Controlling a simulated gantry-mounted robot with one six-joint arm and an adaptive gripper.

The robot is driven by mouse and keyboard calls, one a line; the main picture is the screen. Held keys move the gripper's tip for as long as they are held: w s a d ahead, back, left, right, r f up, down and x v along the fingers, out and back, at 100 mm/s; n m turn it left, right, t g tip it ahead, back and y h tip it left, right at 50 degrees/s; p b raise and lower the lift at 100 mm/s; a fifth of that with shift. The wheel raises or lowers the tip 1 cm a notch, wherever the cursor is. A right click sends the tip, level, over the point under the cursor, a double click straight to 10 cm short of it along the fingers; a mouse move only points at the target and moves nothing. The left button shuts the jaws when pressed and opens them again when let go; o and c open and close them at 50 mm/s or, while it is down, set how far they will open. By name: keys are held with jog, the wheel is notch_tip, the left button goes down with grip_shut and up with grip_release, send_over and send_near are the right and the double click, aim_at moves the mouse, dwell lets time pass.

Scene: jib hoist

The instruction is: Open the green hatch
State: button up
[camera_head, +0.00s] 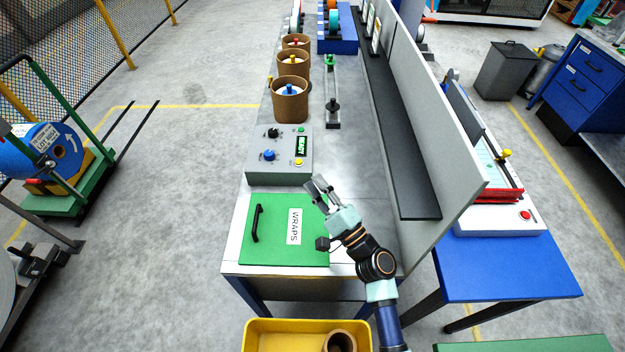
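The green hatch (276,246) lies flat and closed on the near end of the metal bench, labelled WRAPS. Its black bar handle (257,223) runs along the hatch's left side. My gripper (318,187) is above the hatch's far right corner area, to the right of the handle and apart from it. Its fingers point up and left in the picture, with a gap between them and nothing held. My arm covers part of the hatch's right edge.
A grey control box (279,155) with knobs and a READY display stands just beyond the hatch. Several brown tubs (290,102) stand farther back. A grey upright panel (440,110) with a dark shelf borders the right. A yellow bin (290,335) sits below the near edge.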

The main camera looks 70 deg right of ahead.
jog(key=v, duration=1)
jog(key=shift+s+a, duration=0.1)
jog(key=shift+s, duration=0.05)
